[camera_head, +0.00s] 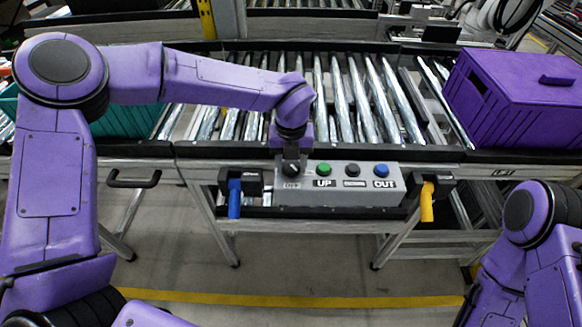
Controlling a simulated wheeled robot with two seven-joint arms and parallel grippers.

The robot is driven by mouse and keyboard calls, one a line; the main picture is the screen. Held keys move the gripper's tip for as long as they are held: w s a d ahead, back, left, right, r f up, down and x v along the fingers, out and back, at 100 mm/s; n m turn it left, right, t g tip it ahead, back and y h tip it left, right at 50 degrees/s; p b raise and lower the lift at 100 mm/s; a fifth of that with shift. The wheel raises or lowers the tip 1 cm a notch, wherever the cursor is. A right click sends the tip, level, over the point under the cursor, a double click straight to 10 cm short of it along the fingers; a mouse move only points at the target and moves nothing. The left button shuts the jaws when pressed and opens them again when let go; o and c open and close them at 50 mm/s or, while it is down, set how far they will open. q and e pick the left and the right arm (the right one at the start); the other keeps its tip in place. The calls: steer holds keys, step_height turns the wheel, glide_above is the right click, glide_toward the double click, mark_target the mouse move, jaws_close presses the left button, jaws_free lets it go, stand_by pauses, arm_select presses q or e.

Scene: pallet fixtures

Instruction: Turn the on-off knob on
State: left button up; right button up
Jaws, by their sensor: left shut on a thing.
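The on-off knob (291,169) is a dark round knob at the left end of a grey control box, above a small label. My left gripper (293,155) reaches down over it from above and is shut on it, hiding part of the knob. The control box (340,197) also carries a green button (324,169) marked UP, a black button (353,170) and a blue button (381,170) marked OUT. My right arm shows at the lower right, but its gripper is out of view.
A roller conveyor (375,95) runs behind the box. A purple crate (515,90) stands on it at the right, a teal crate (135,118) at the left. A blue handle (234,198) and a yellow handle (427,202) flank the box. The floor in front is clear.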

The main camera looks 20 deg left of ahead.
mark_target(292, 165)
arm_select(q)
steer(key=n+b, duration=0.1)
steer(key=n, duration=0.1)
steer(key=n+b, duration=0.1)
steer(key=b, duration=0.1)
steer(key=n+b, duration=0.1)
steer(key=n, duration=0.1)
steer(key=shift+w+f+n+b, duration=0.1)
steer(key=shift+f+n+b, duration=0.15)
steer(key=shift+n+b, duration=0.05)
steer(key=n+b, duration=0.3)
steer(key=shift+r, duration=0.1)
steer(key=shift+r+n+b, duration=0.15)
steer(key=shift+n+b, duration=0.2)
steer(key=shift+n, duration=0.25)
steer(key=o, duration=1)
steer(key=shift+o, duration=0.2)
step_height(292, 165, up, 11)
steer(key=shift+f, duration=0.2)
